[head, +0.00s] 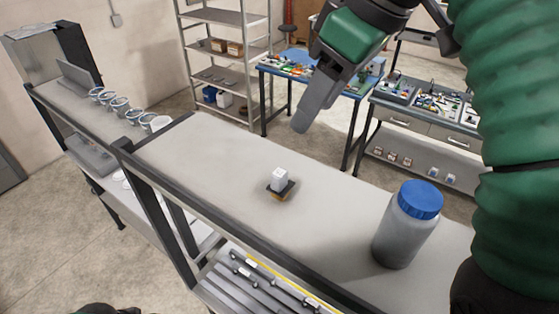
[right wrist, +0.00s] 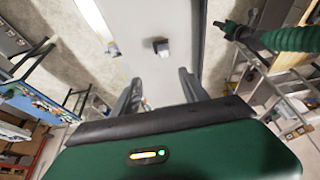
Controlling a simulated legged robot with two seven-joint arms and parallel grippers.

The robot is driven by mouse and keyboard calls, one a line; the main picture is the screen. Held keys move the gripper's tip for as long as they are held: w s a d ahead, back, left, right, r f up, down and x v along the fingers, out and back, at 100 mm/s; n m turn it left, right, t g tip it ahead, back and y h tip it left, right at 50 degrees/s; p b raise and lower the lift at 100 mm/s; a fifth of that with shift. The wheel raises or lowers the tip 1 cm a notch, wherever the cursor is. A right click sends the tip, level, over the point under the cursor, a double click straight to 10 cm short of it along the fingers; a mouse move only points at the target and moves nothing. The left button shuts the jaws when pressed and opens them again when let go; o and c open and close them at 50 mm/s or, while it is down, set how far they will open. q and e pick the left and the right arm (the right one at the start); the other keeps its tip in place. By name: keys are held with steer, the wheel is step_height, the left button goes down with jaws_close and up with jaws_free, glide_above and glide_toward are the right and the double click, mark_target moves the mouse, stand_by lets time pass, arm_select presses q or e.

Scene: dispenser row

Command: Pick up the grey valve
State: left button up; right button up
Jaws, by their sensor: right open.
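The grey valve (head: 280,180) appears as a small pale block on a dark base with a little yellow at its foot. It stands upright on the grey counter (head: 225,160), near the middle of the head view. In the right wrist view the valve (right wrist: 161,46) lies beyond the gap between the fingers. My right gripper (head: 303,122) is high above the counter, above and apart from the valve. Its fingers (right wrist: 159,88) are open with nothing between them. A green arm with a dark end (right wrist: 235,30) shows in the right wrist view, apparently my left; its jaws are too small to read.
A grey bottle with a blue lid (head: 405,228) stands on the counter right of the valve. A dark rail (head: 225,215) runs along the counter's near edge. Several cups (head: 120,105) stand at the left. The counter around the valve is clear.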

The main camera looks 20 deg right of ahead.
steer(key=s+f, duration=0.1)
steer(key=f, duration=0.1)
steer(key=b, duration=0.2)
glide_toward(280, 173)
steer(key=x, duration=0.4)
steer(key=w+x, duration=0.1)
steer(key=x, duration=0.1)
steer(key=shift+w+d+r, duration=0.1)
steer(key=shift+d+r, duration=0.05)
steer(key=shift+d, duration=0.2)
steer(key=f, duration=0.1)
steer(key=a+f+p, duration=0.1)
steer(key=f+p, duration=0.1)
steer(key=shift+s+a+f, duration=0.25)
steer(key=shift+a+f, duration=0.1)
steer(key=shift+f, duration=0.3)
steer(key=shift+w+f, duration=0.1)
steer(key=shift+w, duration=0.15)
steer(key=shift+w+f, duration=0.1)
steer(key=shift+w, duration=0.15)
steer(key=c, duration=0.9)
arm_select(q)
steer(key=shift+s+r, duration=0.2)
steer(key=shift+s, duration=0.45)
arm_select(e)
steer(key=shift+s, duration=0.2)
jaws_close()
